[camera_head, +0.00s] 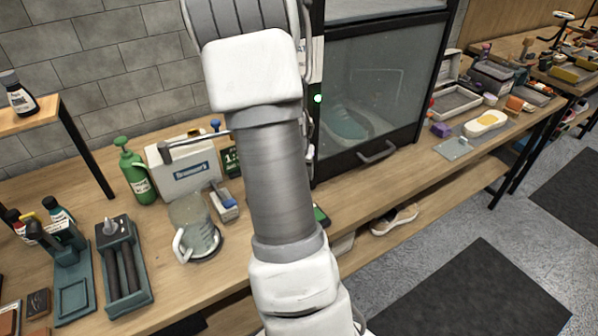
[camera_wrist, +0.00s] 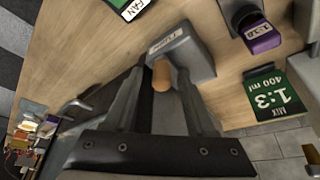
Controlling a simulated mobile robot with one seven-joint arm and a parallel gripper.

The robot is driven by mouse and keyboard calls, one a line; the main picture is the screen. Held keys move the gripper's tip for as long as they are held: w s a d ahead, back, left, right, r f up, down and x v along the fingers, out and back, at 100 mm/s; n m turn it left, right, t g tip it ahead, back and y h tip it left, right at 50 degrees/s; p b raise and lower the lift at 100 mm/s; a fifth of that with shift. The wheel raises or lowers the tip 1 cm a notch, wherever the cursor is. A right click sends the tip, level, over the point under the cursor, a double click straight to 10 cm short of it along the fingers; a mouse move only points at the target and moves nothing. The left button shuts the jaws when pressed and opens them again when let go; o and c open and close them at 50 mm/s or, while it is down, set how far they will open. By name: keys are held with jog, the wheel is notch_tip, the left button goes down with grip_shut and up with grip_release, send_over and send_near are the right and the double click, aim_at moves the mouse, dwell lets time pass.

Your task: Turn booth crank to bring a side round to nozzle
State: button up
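The booth (camera_head: 370,85) stands right of my arm in the head view, with its glass door shut. A teal sneaker (camera_head: 345,124) shows dimly through the glass. In the wrist view, a grey labelled block (camera_wrist: 190,55) carries a tan knob (camera_wrist: 161,76), which looks like the crank's handle. My gripper (camera_wrist: 160,82) is open, with the knob between its fingers and a gap visible on each side. I cannot tell how deep the knob sits between them. In the head view my arm hides the gripper and the crank.
A green "MIX 1:3" sign (camera_wrist: 277,92) and a purple-ended item (camera_wrist: 262,38) stand right of the block in the wrist view. In the head view, a clear jug (camera_head: 194,228), a green spray bottle (camera_head: 135,172) and a grey-white box (camera_head: 184,165) stand left of my arm.

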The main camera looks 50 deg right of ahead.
jog(key=shift+a+r, duration=0.2)
jog(key=shift+r, duration=0.35)
jog(key=p+v, duration=0.4)
jog(key=v, duration=1.2)
jog(key=shift+s+a, duration=0.15)
jog(key=shift+s, duration=0.05)
jog(key=shift+a, duration=0.1)
